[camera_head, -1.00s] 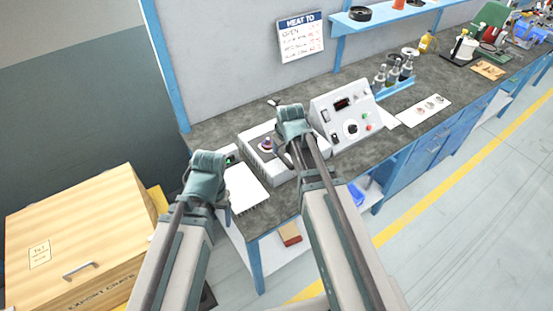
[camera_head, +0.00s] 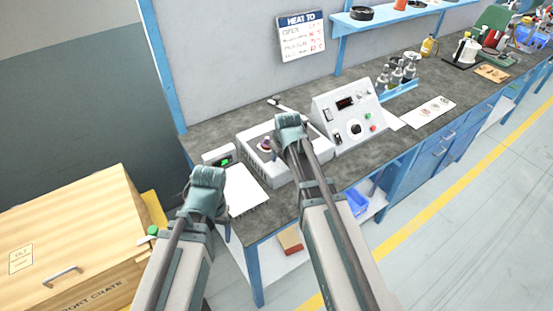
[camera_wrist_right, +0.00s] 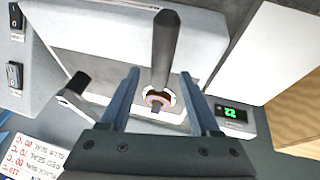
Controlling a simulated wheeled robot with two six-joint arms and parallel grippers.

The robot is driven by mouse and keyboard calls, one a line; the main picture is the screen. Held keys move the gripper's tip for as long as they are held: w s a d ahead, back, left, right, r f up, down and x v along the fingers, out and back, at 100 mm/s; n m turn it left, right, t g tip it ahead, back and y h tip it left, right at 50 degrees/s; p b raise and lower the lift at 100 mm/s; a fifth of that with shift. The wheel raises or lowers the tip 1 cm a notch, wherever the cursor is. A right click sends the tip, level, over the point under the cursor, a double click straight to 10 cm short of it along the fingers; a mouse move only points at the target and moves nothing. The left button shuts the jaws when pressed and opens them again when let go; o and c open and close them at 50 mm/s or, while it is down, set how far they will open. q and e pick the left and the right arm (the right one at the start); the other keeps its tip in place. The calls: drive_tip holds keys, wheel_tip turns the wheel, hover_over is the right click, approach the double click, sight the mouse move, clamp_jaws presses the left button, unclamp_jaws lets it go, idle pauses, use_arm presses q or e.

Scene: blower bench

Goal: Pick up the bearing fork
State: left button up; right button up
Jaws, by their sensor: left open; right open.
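A tool with a black handle and pale shaft (camera_head: 277,102) lies on the bench behind the white heater box; it seems to be the bearing fork, though its far end is unclear. My right gripper (camera_head: 288,122) is over the heater box, open and empty, apart from the tool. In its wrist view the two fingers (camera_wrist_right: 160,90) stand on either side of a dark upright rod (camera_wrist_right: 165,45) with a ring at its base. My left gripper (camera_head: 208,177) is open at the bench's left front.
The heater box (camera_head: 252,165) sits between a green-lit display (camera_head: 225,161) and a sloped control panel (camera_head: 347,116). A wooden crate (camera_head: 95,205) stands left of the bench.

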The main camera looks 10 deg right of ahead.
drive_tip(key=shift+f, duration=0.1)
clamp_jaws()
idle(0.3)
idle(0.4)
wheel_tip(320, 180, up, 10)
drive_tip(key=p, duration=1)
